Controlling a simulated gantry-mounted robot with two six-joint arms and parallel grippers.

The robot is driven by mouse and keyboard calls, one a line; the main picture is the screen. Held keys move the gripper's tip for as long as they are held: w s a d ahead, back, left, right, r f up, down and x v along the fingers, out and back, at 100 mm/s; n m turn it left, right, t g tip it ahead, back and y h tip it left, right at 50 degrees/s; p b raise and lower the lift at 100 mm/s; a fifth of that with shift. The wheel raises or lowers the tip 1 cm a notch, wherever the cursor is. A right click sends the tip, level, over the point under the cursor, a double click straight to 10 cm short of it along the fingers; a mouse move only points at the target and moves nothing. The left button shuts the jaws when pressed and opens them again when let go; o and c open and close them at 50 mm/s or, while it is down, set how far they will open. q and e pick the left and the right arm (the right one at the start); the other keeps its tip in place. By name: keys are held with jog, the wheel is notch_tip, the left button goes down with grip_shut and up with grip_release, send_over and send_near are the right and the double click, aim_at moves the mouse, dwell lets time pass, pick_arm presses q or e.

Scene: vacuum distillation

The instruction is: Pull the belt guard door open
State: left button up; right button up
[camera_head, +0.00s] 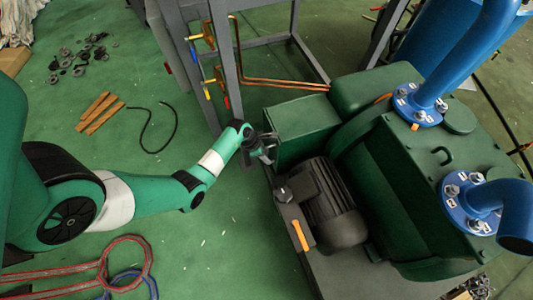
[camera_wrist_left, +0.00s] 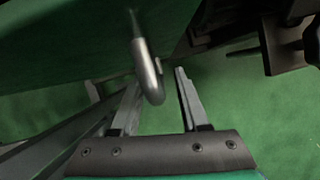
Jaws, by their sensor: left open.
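The dark green belt guard (camera_head: 305,128) is a box beside the motor on the machine in the head view. Its door looks closed, though my gripper covers part of that side. In the left wrist view a grey rounded handle (camera_wrist_left: 150,72) sticks out from the green door panel (camera_wrist_left: 75,38). My left gripper (camera_head: 268,150) is at the near left end of the guard. In the left wrist view its two fingers (camera_wrist_left: 158,84) are open, with the handle showing between them. I cannot tell whether either finger touches it. My right gripper is not in view.
The ribbed dark motor (camera_head: 325,205) stands just below the guard. A grey frame (camera_head: 228,75) with valves and copper pipes rises behind. Blue pipes (camera_head: 445,75) join the machine at right.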

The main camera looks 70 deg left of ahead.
pick_arm(q)
jog(key=shift+r, duration=0.1)
grip_shut()
dwell(1.3)
